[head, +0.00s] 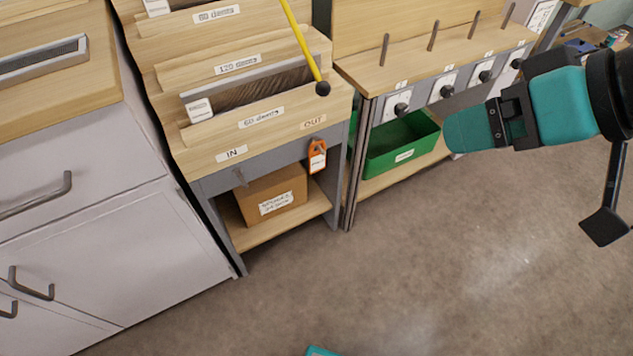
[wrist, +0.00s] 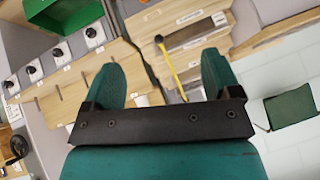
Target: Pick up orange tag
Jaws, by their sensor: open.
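The orange tag (head: 317,157) hangs on the front of the wooden rack, below the OUT label at its right end, in the head view. It has a white label on its face. My gripper (head: 468,131) has teal fingers and is in the air to the right of the tag, clearly apart from it, in front of the neighbouring bench. In the wrist view my gripper (wrist: 160,72) shows its two fingers spread with nothing between them. I cannot make out the tag in the wrist view.
The wooden rack (head: 238,156) has an empty hook under its IN label. A cardboard box (head: 274,193) sits on its lower shelf. A yellow rod (head: 301,41) with a black ball end leans across the rack. A green bin (head: 403,146) is under the bench. The floor in front is clear.

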